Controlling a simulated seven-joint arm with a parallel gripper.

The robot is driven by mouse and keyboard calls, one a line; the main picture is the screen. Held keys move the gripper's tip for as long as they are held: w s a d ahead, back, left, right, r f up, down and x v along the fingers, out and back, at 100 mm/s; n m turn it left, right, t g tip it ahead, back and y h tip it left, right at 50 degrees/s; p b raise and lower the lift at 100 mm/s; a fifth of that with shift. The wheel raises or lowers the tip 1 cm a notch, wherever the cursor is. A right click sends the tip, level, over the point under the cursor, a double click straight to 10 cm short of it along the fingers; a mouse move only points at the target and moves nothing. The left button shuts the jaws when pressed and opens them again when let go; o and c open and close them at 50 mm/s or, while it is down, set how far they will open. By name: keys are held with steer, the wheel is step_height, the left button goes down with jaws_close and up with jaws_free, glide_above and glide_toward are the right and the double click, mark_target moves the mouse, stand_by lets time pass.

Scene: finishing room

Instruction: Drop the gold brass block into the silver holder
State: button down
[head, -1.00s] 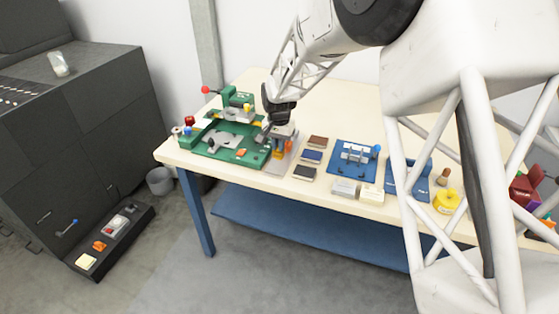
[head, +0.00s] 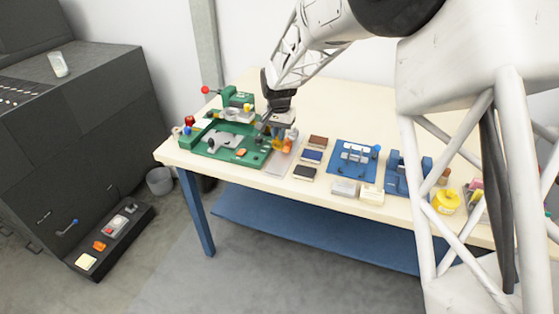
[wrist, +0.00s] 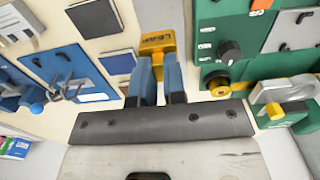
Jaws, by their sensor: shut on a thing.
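A gold brass block (wrist: 157,42) with dark lettering on it is between the blue fingertips of my gripper (wrist: 157,62) in the wrist view. In the head view the block (head: 276,144) hangs from my gripper (head: 281,142), just right of the green machine, above a grey plate. My gripper is shut on it. A silver rounded, hollow-looking part (head: 234,114) sits on the green machine at its back; it also shows at the right of the wrist view (wrist: 287,92), beside a yellow knob. I cannot tell for sure that this is the silver holder.
The green machine (head: 248,157) has a raised green column and knobs. Brown, blue and black pads (head: 311,157) lie to the right, then a blue fixture (head: 341,172) with silver metal parts. The grey plate (head: 279,168) is bare at its front. The table's back is clear.

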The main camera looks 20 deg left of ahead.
steer(key=shift+w+a, duration=0.1)
steer(key=shift+a, duration=0.05)
steer(key=w+a+r+m, duration=0.2)
steer(key=w+a, duration=0.5)
steer(key=a, duration=0.5)
steer(key=w+a+r+m, duration=0.2)
steer(key=w+a, duration=0.6)
steer(key=a, duration=0.5)
steer(key=shift+w+r+m, duration=0.15)
steer(key=shift+r+m, duration=0.15)
steer(key=shift+r, duration=0.25)
steer(key=shift+a+f, duration=0.1)
steer(key=shift+f, duration=0.05)
steer(key=shift+f, duration=2.75)
steer(key=shift+f, duration=0.6)
stand_by(0.5)
steer(key=c, duration=1.5)
jaws_free()
steer(key=shift+o, duration=0.2)
